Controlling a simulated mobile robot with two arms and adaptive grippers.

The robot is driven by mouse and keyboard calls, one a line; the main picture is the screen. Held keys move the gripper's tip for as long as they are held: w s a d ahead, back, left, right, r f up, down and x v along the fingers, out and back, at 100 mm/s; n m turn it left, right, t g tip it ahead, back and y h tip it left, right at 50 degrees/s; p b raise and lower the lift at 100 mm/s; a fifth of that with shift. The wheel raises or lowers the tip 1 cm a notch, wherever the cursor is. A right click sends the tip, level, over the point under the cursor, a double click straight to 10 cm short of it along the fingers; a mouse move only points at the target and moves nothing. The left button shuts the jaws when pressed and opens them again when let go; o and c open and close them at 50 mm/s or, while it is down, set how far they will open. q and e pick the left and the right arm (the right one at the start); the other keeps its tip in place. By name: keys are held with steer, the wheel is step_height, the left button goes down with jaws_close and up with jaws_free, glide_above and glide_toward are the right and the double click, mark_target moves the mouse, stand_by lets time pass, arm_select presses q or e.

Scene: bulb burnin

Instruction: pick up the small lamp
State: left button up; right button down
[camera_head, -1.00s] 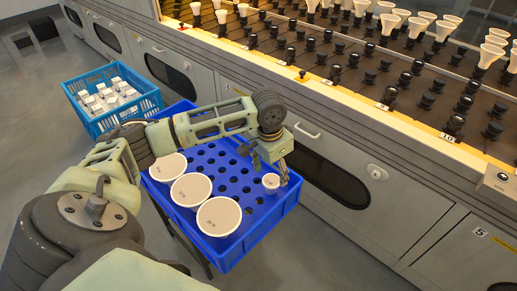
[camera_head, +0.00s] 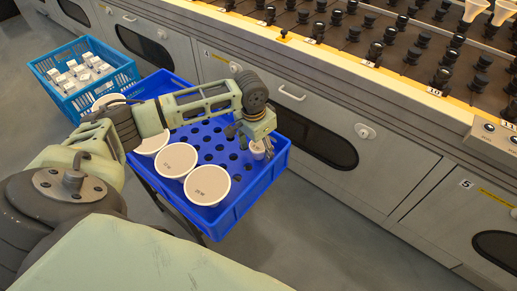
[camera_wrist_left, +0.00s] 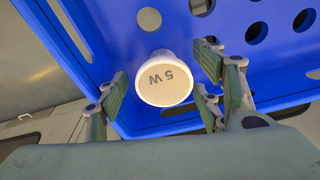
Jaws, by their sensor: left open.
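The small lamp (camera_head: 257,149) is white with a round face and stands in the blue tray (camera_head: 226,212) near its right corner. My left gripper (camera_head: 262,143) is over the lamp. In the left wrist view my left gripper (camera_wrist_left: 160,100) is open, with fingers on both sides of the lamp and a gap on the left side. The lamp's lower part is hidden in the head view. My right gripper is not in view.
Larger white lamps (camera_head: 207,184) sit in the same tray, left of the small lamp. A light-blue crate (camera_head: 112,88) with white boxes stands behind at the left. The grey cabinet with a rack of black sockets (camera_head: 425,40) runs along the right side, close to the tray.

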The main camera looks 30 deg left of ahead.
arm_select(q)
steer(key=shift+c, duration=0.4)
steer(key=c, duration=1.1)
